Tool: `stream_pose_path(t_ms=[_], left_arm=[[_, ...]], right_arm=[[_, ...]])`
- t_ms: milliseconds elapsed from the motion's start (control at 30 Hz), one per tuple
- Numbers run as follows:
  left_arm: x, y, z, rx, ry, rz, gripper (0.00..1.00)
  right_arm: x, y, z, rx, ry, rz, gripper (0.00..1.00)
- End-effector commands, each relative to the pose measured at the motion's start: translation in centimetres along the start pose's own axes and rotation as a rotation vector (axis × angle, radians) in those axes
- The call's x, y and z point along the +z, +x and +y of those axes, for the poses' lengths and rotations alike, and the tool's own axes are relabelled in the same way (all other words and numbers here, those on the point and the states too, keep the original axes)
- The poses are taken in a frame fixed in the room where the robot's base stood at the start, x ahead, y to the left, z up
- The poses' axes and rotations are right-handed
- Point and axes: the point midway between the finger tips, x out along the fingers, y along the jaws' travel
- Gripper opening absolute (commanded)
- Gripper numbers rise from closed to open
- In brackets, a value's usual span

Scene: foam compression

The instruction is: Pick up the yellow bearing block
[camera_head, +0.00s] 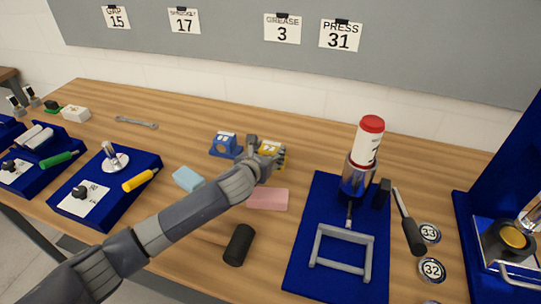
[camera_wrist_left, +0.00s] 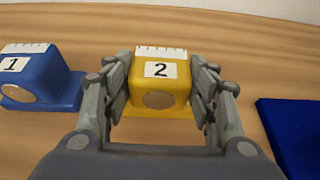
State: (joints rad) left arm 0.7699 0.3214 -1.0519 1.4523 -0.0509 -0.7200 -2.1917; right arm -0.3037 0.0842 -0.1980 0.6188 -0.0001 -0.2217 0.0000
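The yellow bearing block (camera_wrist_left: 158,101) carries a white label "2", a round metal disc on its front and a white strip on top. In the head view, the yellow block (camera_head: 270,148) stands on the table, partly hidden by my left gripper (camera_head: 266,152). In the left wrist view, my left gripper (camera_wrist_left: 161,92) has one finger on each side of the block, very close to its sides. I cannot tell whether the fingers press on it. My right gripper is not in view.
A blue bearing block (camera_head: 224,144), labelled "1", stands just left. A pink pad (camera_head: 267,199), a light-blue pad (camera_head: 188,178) and a black cylinder (camera_head: 239,245) lie nearer. A blue press base (camera_head: 308,262) is at right. The wood behind the blocks is clear.

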Motion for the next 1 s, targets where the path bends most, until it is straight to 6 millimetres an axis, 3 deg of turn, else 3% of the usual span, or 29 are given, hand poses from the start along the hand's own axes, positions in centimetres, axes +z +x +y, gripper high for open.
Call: stream_pose_path(t_ms=[33,133,167,467,800,1000], left_arm=[[0.0,0.0,0.0,0.001,0.0,0.0,0.32],[0.0,0.0,0.0,0.001,0.0,0.0,0.09],[0.3,0.0,0.0,-0.001,0.0,-0.005,0.08],[1.0,-0.3,0.0,-0.001,0.0,-0.007,0.08],[6.7,-2.6,0.0,-0.001,0.003,-0.01,0.08],[9.0,-3.6,0.0,0.0,0.001,-0.007,0.08]], right_arm=[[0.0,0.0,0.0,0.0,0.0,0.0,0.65],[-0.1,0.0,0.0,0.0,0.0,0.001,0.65],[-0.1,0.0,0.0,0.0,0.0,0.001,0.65],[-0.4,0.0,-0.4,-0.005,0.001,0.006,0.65],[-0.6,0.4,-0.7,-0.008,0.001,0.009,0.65],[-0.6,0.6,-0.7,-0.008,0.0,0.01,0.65]])
